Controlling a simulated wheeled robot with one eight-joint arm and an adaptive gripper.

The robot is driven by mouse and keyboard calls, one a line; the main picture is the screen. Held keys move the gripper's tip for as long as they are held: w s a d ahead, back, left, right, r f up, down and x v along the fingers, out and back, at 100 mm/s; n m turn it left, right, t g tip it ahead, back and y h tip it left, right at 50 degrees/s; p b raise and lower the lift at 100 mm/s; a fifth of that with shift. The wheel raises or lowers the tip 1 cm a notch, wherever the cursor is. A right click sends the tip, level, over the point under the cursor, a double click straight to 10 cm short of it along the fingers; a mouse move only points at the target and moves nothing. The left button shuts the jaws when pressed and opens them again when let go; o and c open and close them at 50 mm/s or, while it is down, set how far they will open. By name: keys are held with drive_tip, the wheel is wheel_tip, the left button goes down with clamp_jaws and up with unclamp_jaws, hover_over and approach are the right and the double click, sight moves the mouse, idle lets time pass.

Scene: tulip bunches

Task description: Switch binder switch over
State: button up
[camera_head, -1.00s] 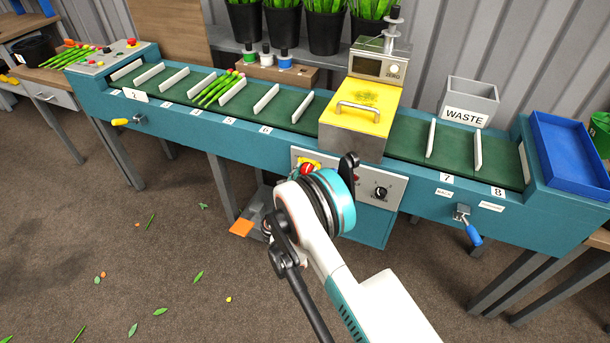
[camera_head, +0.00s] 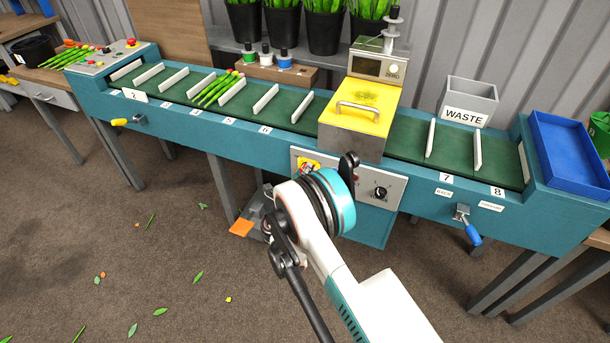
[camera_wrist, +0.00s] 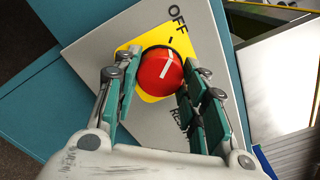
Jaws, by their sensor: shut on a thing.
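The binder switch is a round red knob (camera_wrist: 161,72) with a white line, on a yellow plate (camera_wrist: 153,90) on a grey panel. In the wrist view, the white line points up and slightly right, toward the tick beside the word OFF. My gripper (camera_wrist: 157,69) is shut on the knob, one finger on each side. Another label below right is partly hidden by the right finger. In the head view, the yellow plate (camera_head: 308,166) shows just above my wrist, which hides most of the knob.
A black dial (camera_head: 380,193) sits on the same panel, right of my wrist. The yellow-lidded binder box (camera_head: 357,105) stands above it on the green conveyor (camera_head: 402,145). A blue-handled lever (camera_head: 468,229) juts out at right. Several tulips (camera_head: 215,90) lie on the belt.

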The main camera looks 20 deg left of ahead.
drive_tip(key=shift+n, duration=0.5)
drive_tip(key=o, duration=1.1)
drive_tip(key=shift+a, duration=0.1)
drive_tip(key=shift+c, duration=0.2)
drive_tip(key=r, duration=0.9)
drive_tip(key=shift+d+r, duration=0.15)
drive_tip(key=shift+d, duration=0.2)
drive_tip(key=shift+a+r, duration=0.15)
drive_tip(key=shift+r, duration=0.25)
